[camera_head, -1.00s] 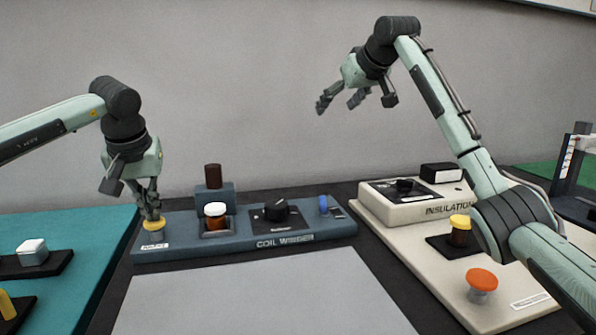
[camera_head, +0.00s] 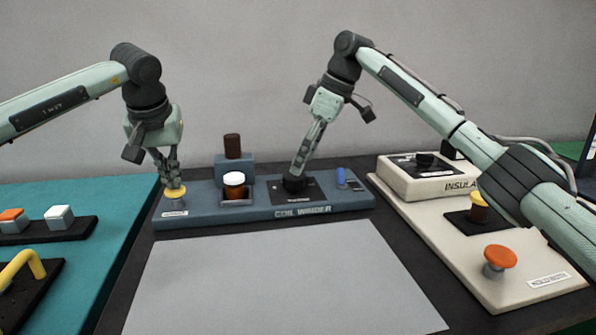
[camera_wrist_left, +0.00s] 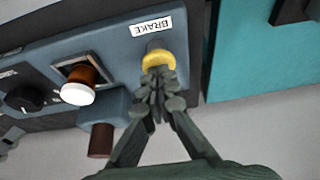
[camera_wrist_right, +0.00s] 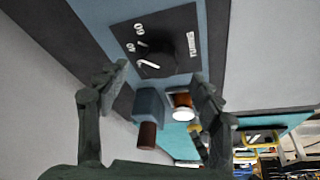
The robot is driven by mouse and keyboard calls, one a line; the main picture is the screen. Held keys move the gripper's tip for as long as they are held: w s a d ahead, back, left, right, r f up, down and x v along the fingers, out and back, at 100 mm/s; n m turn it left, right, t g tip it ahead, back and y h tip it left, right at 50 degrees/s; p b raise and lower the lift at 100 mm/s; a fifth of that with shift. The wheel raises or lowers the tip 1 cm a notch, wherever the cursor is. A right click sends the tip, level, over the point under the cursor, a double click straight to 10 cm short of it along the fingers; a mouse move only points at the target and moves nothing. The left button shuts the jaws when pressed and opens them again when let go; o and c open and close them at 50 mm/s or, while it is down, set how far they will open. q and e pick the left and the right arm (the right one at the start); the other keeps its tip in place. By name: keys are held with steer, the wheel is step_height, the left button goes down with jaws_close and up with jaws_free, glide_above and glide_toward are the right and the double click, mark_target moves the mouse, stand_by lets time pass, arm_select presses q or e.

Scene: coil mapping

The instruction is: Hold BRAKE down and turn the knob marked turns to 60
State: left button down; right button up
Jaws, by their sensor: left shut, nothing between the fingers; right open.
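The blue-grey coil winder (camera_head: 215,213) stands at the back middle. Its yellow BRAKE button (camera_head: 175,192) is at the left end, and the BRAKE label shows in the left wrist view (camera_wrist_left: 152,24). My left gripper (camera_head: 174,183) is shut with its fingertips on the button's top, also in the left wrist view (camera_wrist_left: 160,82). The black turns knob (camera_head: 293,184) shows in the right wrist view (camera_wrist_right: 155,62) on a dark plate with marks including 40 and 60. My right gripper (camera_wrist_right: 163,85) is open with its fingers apart over the knob; whether they touch it I cannot tell.
A coil with a white top (camera_head: 234,180) sits between button and knob. A blue lever (camera_head: 341,177) is right of the knob. The cream insulation unit (camera_head: 432,184) and orange button (camera_head: 501,257) are at the right. A grey mat (camera_head: 280,270) lies clear in front.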

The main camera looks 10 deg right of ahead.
mark_target(295, 180)
arm_select(q)
steer(key=shift+f, duration=0.1)
arm_select(e)
steer(key=shift+x, duration=2)
steer(key=shift+c, duration=0.6)
steer(key=c, duration=1)
steer(key=m, duration=0.2)
steer(key=m+t+h, duration=0.1)
steer(key=m, duration=0.1)
steer(key=shift+s+a+m, duration=0.1)
steer(key=shift+a+m, duration=0.05)
steer(key=shift+m, duration=0.25)
steer(key=shift+c, duration=0.2)
steer(key=o, duration=1.2)
steer(key=shift+c, duration=0.2)
steer(key=shift+r, duration=0.1)
